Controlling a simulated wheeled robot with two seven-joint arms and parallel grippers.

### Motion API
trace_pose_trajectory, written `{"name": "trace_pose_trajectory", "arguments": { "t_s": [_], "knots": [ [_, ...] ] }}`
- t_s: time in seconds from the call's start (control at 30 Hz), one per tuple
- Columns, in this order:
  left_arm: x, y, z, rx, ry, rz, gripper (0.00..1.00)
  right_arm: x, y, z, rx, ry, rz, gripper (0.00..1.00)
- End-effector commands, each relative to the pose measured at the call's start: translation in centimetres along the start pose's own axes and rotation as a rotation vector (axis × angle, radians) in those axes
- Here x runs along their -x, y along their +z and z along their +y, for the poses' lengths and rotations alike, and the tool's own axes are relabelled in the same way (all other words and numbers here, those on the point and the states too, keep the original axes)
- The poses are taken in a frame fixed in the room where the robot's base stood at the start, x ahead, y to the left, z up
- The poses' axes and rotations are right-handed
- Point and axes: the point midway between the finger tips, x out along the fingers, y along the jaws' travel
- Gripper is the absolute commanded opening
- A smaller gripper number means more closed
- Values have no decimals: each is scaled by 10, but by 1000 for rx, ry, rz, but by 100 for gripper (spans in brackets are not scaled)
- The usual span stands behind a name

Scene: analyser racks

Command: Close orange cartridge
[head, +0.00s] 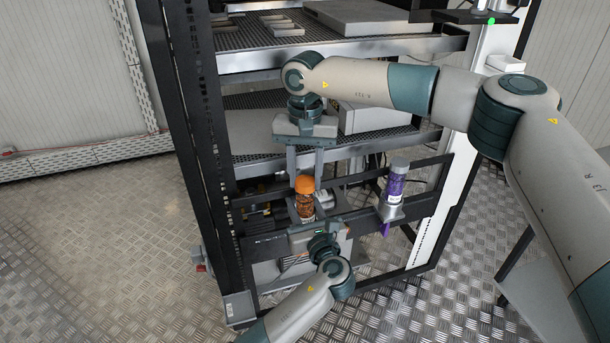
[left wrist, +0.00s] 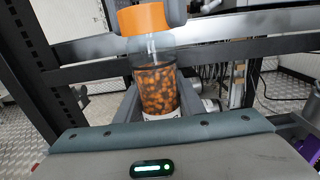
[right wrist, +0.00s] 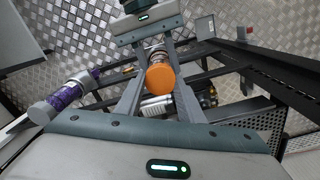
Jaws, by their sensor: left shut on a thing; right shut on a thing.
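The orange cartridge (head: 305,206) is a clear bottle with an orange lid (head: 305,185) and orange-brown contents, upright at the front of the rack. My left gripper (head: 306,222) is shut around its body from the front. The left wrist view shows the bottle (left wrist: 157,88) between the left fingers. My right gripper (head: 305,182) comes from above with its fingers pointing down, shut on the orange lid. The right wrist view shows the lid (right wrist: 161,77) between the right fingertips. The lid sits on top of the bottle; whether it is tight cannot be told.
A purple-filled cartridge (head: 396,182) sits in a grey holder on the rack's front bar, to the right. It also shows in the right wrist view (right wrist: 66,96). Perforated shelves (head: 250,40) are above and behind. The metal floor at left is clear.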

Motion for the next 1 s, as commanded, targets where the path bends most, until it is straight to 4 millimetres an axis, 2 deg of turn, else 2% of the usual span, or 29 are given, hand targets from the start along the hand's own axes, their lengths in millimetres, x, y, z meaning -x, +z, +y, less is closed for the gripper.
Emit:
{"name": "trace_pose_trajectory", "arguments": {
  "t_s": [1.0],
  "knots": [
    [1,-1,0,-2,-1,2,0,0,0,-2,-1524,-5,-2,8]
  ]
}}
